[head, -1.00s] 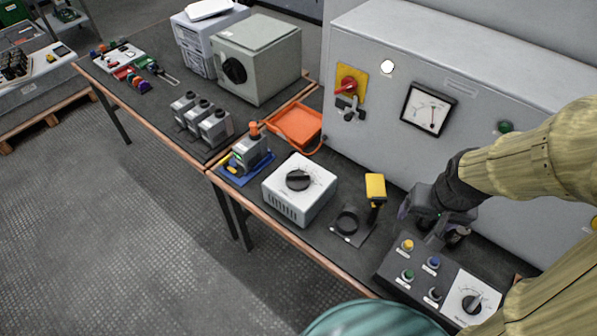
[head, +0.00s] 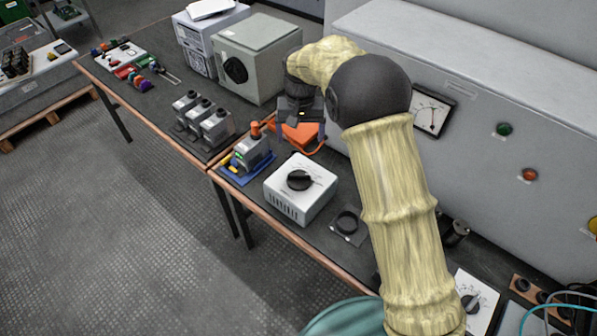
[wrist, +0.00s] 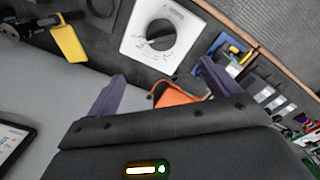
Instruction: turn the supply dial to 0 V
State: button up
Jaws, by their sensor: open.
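A white box (head: 281,204) with a black dial knob (head: 299,180) and a printed scale stands on the bench. The box also shows in the wrist view (wrist: 133,51), with its knob (wrist: 161,34) beyond the fingers. A second black knob (head: 469,303) sits on a white scale plate (head: 483,293) at the lower right, partly behind my arm. The lettering on both is too small to read, so I cannot tell which is the supply dial.
A grey cabinet with a meter (head: 430,112) runs along the back. A blue tray with a grey device (head: 250,153) is left of the white box. A yellow object (wrist: 68,41) shows in the wrist view. My arm hides the middle bench.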

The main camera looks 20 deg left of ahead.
aim_at(299, 175)
jog(key=shift+a, duration=0.2)
jog(key=shift+f, duration=0.1)
notch_tip(299, 175, down, 17)
jog(key=p, duration=0.3)
jog(key=shift+f, duration=0.1)
dwell(0.3)
jog(key=shift+c, duration=0.5)
jog(key=c, duration=0.9)
